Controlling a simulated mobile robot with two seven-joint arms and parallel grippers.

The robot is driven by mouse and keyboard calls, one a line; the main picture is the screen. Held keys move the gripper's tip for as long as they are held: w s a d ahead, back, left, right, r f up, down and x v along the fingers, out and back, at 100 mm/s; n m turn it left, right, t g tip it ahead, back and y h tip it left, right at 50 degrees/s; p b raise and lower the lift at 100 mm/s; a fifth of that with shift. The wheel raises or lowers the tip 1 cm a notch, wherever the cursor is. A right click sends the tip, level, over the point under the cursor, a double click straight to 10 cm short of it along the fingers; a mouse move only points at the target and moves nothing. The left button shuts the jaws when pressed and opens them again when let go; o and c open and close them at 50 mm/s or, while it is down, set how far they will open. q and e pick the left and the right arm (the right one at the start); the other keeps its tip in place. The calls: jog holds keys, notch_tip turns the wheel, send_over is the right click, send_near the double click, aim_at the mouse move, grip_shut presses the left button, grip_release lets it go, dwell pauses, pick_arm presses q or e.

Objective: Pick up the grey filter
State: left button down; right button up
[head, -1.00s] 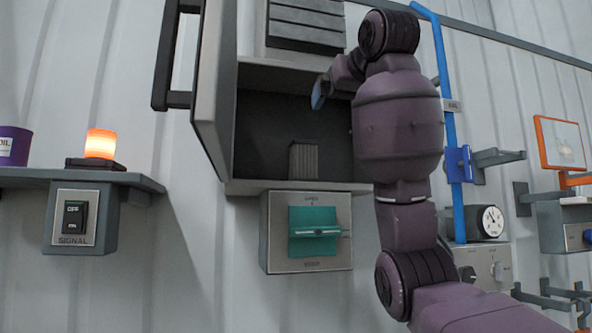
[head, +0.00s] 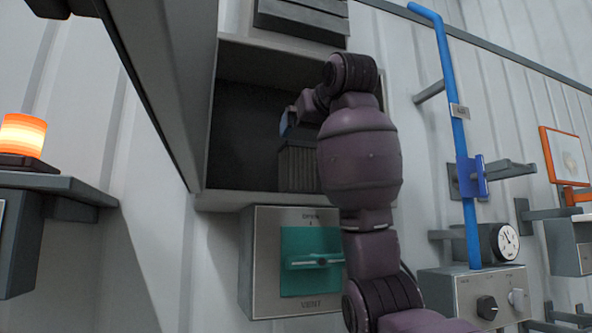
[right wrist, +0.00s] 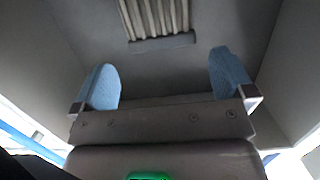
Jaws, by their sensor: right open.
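The grey pleated filter (head: 298,168) stands upright inside the open wall cabinet (head: 237,200), on its floor. My arm partly covers its right side in the head view. The filter's pleats (right wrist: 155,16) also show at the top middle of the right wrist view, cut off by the frame edge. My right gripper (head: 290,122) is in the cabinet opening, near the filter's top in the head view. In the right wrist view its two blue fingertips (right wrist: 165,80) are wide apart with nothing between them, and the filter is beyond them. My left gripper is not in view.
The cabinet door (head: 160,80) hangs open on the left. A teal-handled switch box (head: 312,262) is below the cabinet. A lit orange lamp (head: 23,137) sits on a shelf at left. A blue pipe (head: 455,130) and a gauge (head: 507,242) are at right.

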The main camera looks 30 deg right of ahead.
aim_at(301, 142)
jog(key=p+x, duration=0.2)
jog(key=x, duration=0.4)
jog(key=shift+w+a+f, duration=0.1)
jog(key=shift+w+f, duration=0.05)
jog(key=shift+w, duration=0.05)
jog(key=shift+w+f, duration=0.15)
jog(key=shift+w, duration=0.3)
jog(key=shift+c, duration=0.6)
jog(key=c, duration=1)
jog(key=shift+c, duration=0.6)
